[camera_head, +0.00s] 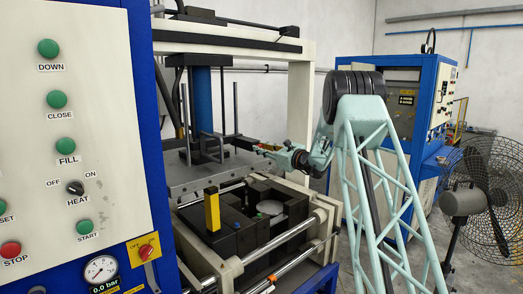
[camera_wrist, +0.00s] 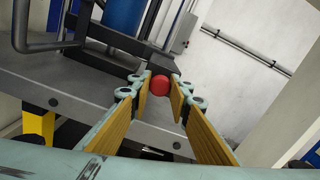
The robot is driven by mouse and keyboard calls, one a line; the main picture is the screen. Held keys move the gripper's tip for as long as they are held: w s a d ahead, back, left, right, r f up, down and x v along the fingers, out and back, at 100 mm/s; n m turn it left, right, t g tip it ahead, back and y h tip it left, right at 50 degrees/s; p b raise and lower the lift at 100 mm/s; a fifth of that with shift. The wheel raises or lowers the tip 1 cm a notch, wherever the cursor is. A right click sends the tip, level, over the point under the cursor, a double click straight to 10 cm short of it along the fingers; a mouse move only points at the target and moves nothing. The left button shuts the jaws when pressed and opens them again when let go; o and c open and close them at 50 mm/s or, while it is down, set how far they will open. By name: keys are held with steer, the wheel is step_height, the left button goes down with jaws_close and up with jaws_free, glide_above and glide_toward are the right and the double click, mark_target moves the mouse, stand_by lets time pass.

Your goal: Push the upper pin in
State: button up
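The upper pin shows as a round red knob (camera_wrist: 160,86) in the wrist view, at the edge of the grey upper plate. In the head view it is a tiny red spot beside my gripper, too small to make out well. My gripper (camera_head: 267,150) reaches in from the right at the height of the upper plate. In the wrist view my gripper (camera_wrist: 162,92) has its two yellow-padded fingers apart, with the knob lined up between the tips. Whether the pads touch the knob cannot be told. The pin's shaft is hidden behind the knob.
The grey upper plate (camera_head: 205,176) hangs under the blue cylinder (camera_head: 203,98). Below are a black mould (camera_head: 232,238) with a yellow block (camera_head: 212,210) and silver guide rods (camera_head: 285,238). A white press post (camera_head: 300,115) stands near my arm. The control panel (camera_head: 75,150) fills the left.

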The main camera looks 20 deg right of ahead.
steer(key=o, duration=0.4)
steer(key=shift+s, duration=0.2)
steer(key=v, duration=1.1)
steer(key=shift+s, duration=0.3)
steer(key=shift+d+r, duration=0.1)
stand_by(0.3)
